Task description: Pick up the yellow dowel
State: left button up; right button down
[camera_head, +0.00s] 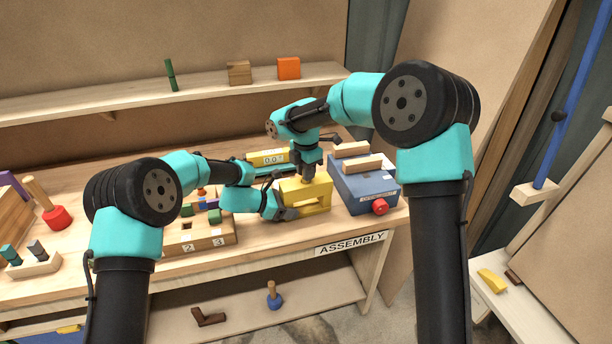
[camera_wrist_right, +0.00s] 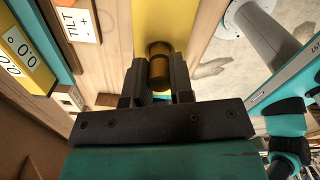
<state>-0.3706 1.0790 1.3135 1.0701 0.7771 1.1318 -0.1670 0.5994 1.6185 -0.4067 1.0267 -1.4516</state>
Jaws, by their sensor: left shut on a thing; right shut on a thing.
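The yellow dowel (camera_wrist_right: 159,66) is between the fingers of my right gripper (camera_wrist_right: 158,82) in the right wrist view, its rounded end against the yellow block (camera_wrist_right: 165,15). I cannot tell whether it sits in a hole there. In the head view my right gripper (camera_head: 308,174) points down at the top of the yellow block (camera_head: 318,191), which has an opening through it; the dowel is mostly hidden there. My left gripper (camera_head: 288,213) is shut on the lower left part of the block, near the bench's front edge.
A blue box (camera_head: 362,186) with wooden bars on top and a red knob (camera_head: 380,206) stands close on the right. A numbered wooden block (camera_head: 205,238) with coloured pieces is on the left. A yellow gauge (camera_head: 268,157) lies behind. An upper shelf (camera_head: 200,92) runs along the back.

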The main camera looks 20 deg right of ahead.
notch_tip(320, 180, up, 9)
jog(key=shift+r, duration=0.1)
dwell(0.6)
pick_arm(q)
jog(key=o, duration=1.2)
jog(key=shift+c, duration=0.2)
jog(key=shift+a, duration=0.1)
jog(key=shift+v, duration=2.4)
jog(key=shift+r, duration=0.1)
jog(key=v, duration=1.2)
